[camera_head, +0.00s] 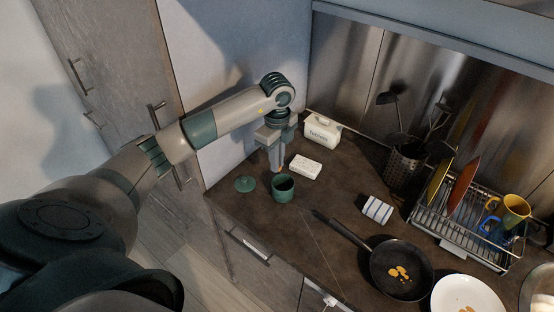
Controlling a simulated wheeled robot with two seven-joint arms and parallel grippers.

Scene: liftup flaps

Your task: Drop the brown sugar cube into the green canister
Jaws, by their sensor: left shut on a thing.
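The green canister (283,189) stands open and upright on the dark counter (325,220). Its round green lid (245,184) lies on the counter to its left. My left gripper (277,168) points down just above and behind the canister's rim. It is shut on a small brown thing at its fingertips, which looks like the brown sugar cube; the fingers hide most of it. The fingertips appear close over the rim, but I cannot tell their exact height. My right gripper is not in view.
A white box (305,167) lies right of the gripper, with a white labelled container (322,131) behind. A striped block (377,209), a black pan (401,268), a dish rack (464,238) and a utensil holder (403,165) stand further right.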

